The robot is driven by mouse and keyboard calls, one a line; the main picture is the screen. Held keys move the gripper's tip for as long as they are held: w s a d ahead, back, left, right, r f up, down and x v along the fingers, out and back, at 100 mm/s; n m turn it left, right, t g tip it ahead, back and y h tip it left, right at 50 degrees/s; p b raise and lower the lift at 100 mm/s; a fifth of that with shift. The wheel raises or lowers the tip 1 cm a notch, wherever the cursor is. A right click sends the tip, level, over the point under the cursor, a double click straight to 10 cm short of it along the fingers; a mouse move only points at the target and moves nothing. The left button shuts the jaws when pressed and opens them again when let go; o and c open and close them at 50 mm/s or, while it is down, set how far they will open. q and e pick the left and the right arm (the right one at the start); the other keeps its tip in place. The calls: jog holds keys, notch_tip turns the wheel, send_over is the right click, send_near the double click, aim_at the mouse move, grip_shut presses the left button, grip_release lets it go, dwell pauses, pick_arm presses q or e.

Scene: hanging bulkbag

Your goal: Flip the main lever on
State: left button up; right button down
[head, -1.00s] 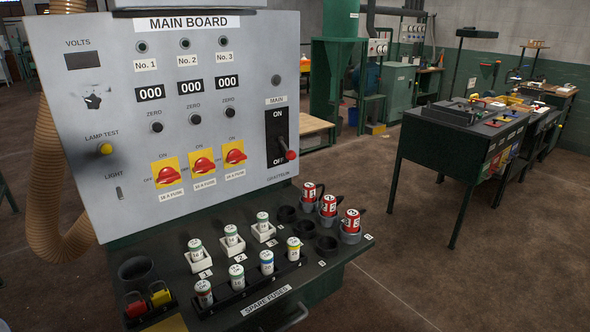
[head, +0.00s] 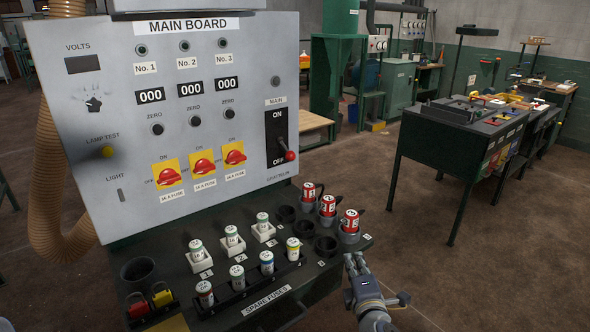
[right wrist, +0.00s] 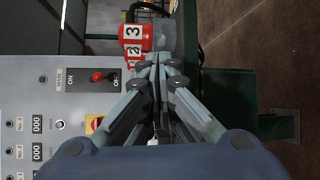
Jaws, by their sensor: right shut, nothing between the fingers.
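The main lever (head: 289,155) has a red knob and sits low on its black MAIN plate (head: 277,130), at the OFF end, on the right side of the grey main board (head: 190,60). In the right wrist view the red knob (right wrist: 97,76) also shows, left of the fingers. My right gripper (head: 355,261) is shut and empty, below and right of the lever, in front of the shelf's right corner. It also shows in the right wrist view (right wrist: 157,62), clear of the lever. My left gripper is not in view.
White fuses (head: 232,236) and a spare fuses rack (head: 248,282) fill the shelf front. A dark workbench (head: 460,130) stands at right; the floor between is clear.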

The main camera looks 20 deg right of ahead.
jog(key=w+r+n+t+y, duration=0.1)
jog(key=w+r+n, duration=0.1)
jog(key=r+n, duration=0.1)
jog(key=w+a+r+n+t+y, duration=0.1)
jog(key=w+r+n+y, duration=0.1)
jog(key=n, duration=0.3)
jog(key=w+r+n+t+y, duration=0.1)
jog(key=w+r+n, duration=0.2)
jog(key=w, duration=0.1)
jog(key=shift+w+a+r+n+t+y, duration=0.1)
jog(key=shift+a+r+n+t+y, duration=0.05)
jog(key=shift+r+n+t+y, duration=0.2)
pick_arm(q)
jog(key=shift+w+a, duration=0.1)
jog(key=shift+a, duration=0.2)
pick_arm(e)
jog(key=w+n+y, duration=0.1)
jog(key=w+n, duration=0.1)
jog(key=n, duration=0.2)
jog(key=w+n+g+y, duration=0.1)
jog(key=w+n+y, duration=0.1)
jog(key=n, duration=0.2)
jog(key=w+d+r+n+g+y, duration=0.1)
jog(key=n+y, duration=0.1)
jog(key=n, duration=0.3)
jog(key=shift+w+g, duration=0.25)
jog(key=shift+w, duration=0.15)
